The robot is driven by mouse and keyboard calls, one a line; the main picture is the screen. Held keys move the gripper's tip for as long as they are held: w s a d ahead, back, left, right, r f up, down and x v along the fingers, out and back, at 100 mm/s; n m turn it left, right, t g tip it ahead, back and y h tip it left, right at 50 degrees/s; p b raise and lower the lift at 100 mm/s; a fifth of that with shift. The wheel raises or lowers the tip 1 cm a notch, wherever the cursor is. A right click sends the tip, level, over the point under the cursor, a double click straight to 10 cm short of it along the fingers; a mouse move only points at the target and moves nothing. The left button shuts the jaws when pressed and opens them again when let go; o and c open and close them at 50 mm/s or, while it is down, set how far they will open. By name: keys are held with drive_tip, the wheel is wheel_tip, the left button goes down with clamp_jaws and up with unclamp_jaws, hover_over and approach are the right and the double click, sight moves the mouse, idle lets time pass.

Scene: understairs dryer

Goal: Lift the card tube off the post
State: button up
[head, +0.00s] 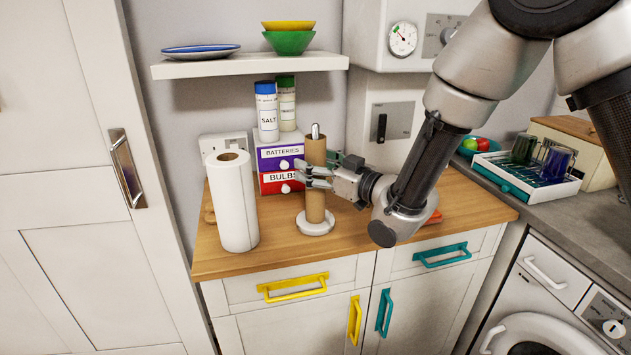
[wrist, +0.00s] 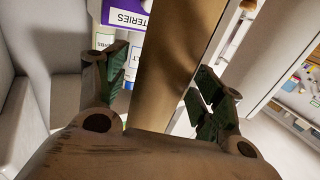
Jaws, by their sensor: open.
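The brown card tube (head: 315,190) stands upright on the post, whose pale rounded tip (head: 315,130) shows above the tube and whose round white base (head: 315,223) rests on the wooden worktop. My gripper (head: 310,173) comes in from the right at about the tube's mid-height. In the wrist view the tube (wrist: 172,65) runs between the two open fingers (wrist: 165,85). A gap shows on each side of the tube there, so the fingers do not appear to press on it.
A white paper roll (head: 233,200) stands left of the tube. Behind it are the batteries box (head: 279,158) and bulbs box (head: 277,183), with the salt jar (head: 267,112) on top. A shelf (head: 250,65) with bowls hangs above. Clear worktop lies in front.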

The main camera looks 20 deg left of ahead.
drive_tip(key=c, duration=0.9)
